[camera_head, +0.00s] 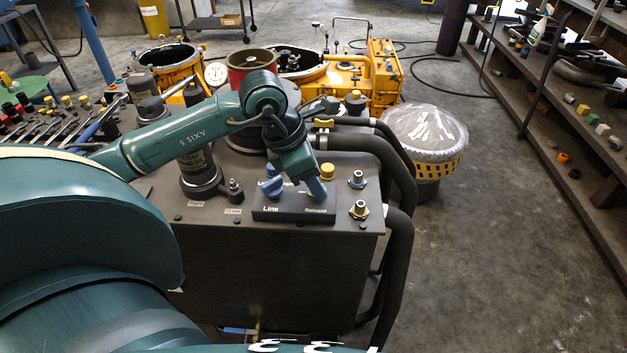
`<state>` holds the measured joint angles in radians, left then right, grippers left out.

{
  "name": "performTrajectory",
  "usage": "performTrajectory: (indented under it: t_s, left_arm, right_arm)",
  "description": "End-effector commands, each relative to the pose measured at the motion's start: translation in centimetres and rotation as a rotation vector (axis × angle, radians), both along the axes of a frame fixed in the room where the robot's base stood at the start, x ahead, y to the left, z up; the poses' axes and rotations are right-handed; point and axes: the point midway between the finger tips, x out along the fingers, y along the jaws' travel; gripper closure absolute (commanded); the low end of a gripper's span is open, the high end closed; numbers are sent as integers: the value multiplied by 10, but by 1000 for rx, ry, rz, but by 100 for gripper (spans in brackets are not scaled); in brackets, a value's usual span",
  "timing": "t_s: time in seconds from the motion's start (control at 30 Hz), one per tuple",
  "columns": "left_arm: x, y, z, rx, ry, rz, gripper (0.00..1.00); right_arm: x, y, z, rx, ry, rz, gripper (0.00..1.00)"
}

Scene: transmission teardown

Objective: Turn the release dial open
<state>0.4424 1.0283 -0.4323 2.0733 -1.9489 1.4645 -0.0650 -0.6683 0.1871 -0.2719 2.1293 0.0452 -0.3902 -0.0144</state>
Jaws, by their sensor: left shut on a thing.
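A dark control panel (290,215) with the words "Line" and "Release" lies on the front top edge of a grey machine. A blue dial (271,187) stands above the "Line" word. The blue release dial (317,190) stands above the "Release" word, partly covered by my left gripper. My left arm comes in from the left over the machine, and my left gripper (311,179) points down and is shut on the release dial. Its fingertips are mostly hidden, and the dial's exact angle is hard to tell. My right gripper is not in view.
Thick black hoses (400,210) curve down the machine's right side. A filter canister (200,172) stands left of the panel. A plastic-covered drum (425,135) is at right, with open floor beyond it.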

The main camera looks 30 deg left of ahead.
Motion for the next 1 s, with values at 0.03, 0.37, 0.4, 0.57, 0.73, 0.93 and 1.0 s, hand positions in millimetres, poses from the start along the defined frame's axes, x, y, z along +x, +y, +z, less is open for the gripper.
performTrajectory:
  t_s: [0.03,0.37,0.4,0.57,0.73,0.93,1.0]
  left_arm:
    - [0,0,-3,2,-4,40,81]
    - [-1,-3,-2,0,-7,352,81]
    - [-1,-3,-2,1,-6,391,81]
    - [-1,-4,-1,1,-7,540,81]
    - [-1,-5,-1,-2,-6,686,81]
    - [-1,-5,0,-1,-5,823,81]
    - [-1,-5,0,-1,-5,860,81]
  right_arm:
    - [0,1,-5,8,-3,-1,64]
    - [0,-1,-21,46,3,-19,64]
    - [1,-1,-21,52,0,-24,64]
    - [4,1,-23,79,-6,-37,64]
    - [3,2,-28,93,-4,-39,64]
    - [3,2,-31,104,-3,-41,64]
    - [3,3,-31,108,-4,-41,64]
